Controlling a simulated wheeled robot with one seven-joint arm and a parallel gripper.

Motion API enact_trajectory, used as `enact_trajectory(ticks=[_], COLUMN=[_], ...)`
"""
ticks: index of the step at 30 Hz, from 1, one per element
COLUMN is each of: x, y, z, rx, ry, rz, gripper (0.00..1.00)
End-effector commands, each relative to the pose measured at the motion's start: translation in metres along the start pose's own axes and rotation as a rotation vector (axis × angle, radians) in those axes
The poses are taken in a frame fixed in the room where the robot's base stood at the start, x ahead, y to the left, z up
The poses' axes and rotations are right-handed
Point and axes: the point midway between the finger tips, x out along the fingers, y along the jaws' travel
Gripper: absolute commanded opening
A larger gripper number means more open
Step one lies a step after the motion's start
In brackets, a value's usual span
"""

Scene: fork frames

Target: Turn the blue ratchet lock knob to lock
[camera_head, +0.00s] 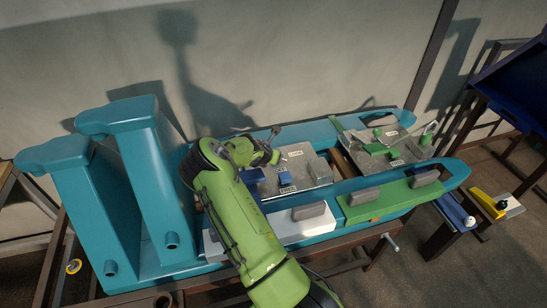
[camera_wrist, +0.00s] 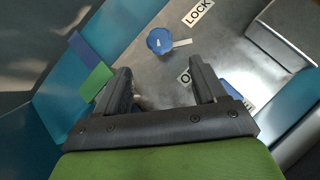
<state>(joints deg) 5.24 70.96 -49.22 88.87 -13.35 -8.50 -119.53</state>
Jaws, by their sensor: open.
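The blue knob (camera_wrist: 160,40) shows in the wrist view on a grey metal plate, ahead of my fingertips. A pale bar (camera_wrist: 182,43) beside it points right, between the LOCK label (camera_wrist: 198,12) and a partly hidden label starting with O (camera_wrist: 184,77). My gripper (camera_wrist: 163,80) is open and empty, with its fingers apart and short of the knob. In the head view my gripper (camera_head: 273,146) is over the left part of the turquoise fixture (camera_head: 340,133). I cannot make out the knob there.
A blue block (camera_head: 285,179) sits on the grey plate (camera_head: 316,170). Grey raised blocks (camera_head: 310,211) line the fixture's front edge. A second plate with green parts (camera_head: 385,146) is to the right. Tall turquoise uprights (camera_head: 155,170) stand at left.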

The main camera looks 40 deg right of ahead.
Motion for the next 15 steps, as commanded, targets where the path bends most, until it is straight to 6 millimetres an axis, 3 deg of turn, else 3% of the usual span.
enact_trajectory(ticks=[1,6,10,15], x=[0.017,0.057,0.074,0.081], y=[-0.002,-0.002,-0.001,-0.001], z=[-0.003,-0.003,-0.002,-0.001], rx=[0.000,0.002,0.002,0.003], ry=[0.000,0.000,0.001,0.001], rz=[-0.001,0.000,0.000,-0.001], gripper=[0.71,0.71,0.71,0.71])
